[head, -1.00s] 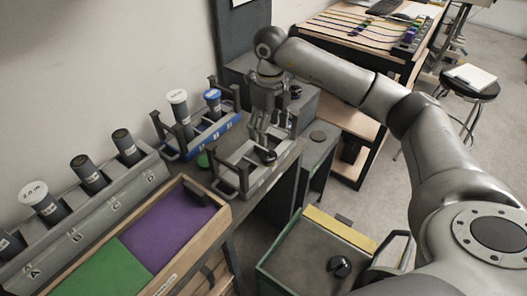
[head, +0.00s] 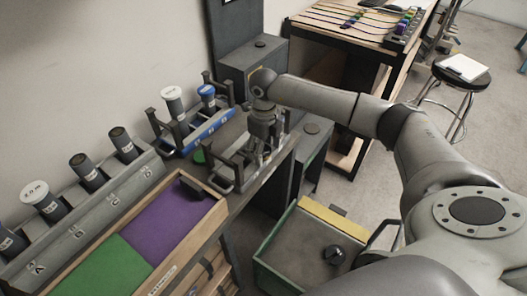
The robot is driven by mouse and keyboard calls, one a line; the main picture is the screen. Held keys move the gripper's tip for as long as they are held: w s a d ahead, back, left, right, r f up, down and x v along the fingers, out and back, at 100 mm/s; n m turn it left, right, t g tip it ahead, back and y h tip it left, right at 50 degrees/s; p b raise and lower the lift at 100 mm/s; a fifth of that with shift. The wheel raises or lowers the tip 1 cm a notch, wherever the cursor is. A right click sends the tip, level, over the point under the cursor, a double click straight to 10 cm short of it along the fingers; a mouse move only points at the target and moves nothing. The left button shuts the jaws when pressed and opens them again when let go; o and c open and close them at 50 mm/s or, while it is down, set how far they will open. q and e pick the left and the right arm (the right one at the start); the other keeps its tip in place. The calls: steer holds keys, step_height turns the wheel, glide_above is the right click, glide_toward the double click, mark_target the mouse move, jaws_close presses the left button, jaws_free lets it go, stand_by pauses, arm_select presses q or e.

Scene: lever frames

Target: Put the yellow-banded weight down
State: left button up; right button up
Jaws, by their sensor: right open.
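My right gripper (head: 259,158) points down over the grey metal rack (head: 224,184) with upright posts, at the end of the bench. Its jaws are open, with the fingertips low among the posts. I cannot make out a yellow band on any weight; the spot under and between the fingers is largely hidden by the gripper. My left gripper is not in view.
A blue rack (head: 206,134) with capped cylinders stands just left of the grey rack. A lettered grey holder (head: 78,236) with several cylinders runs along the wall. A wooden tray with purple (head: 176,218) and green (head: 110,268) sections lies in front. A grey cabinet (head: 250,70) stands behind.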

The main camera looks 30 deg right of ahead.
steer(key=shift+r, duration=0.1)
steer(key=c, duration=1.4)
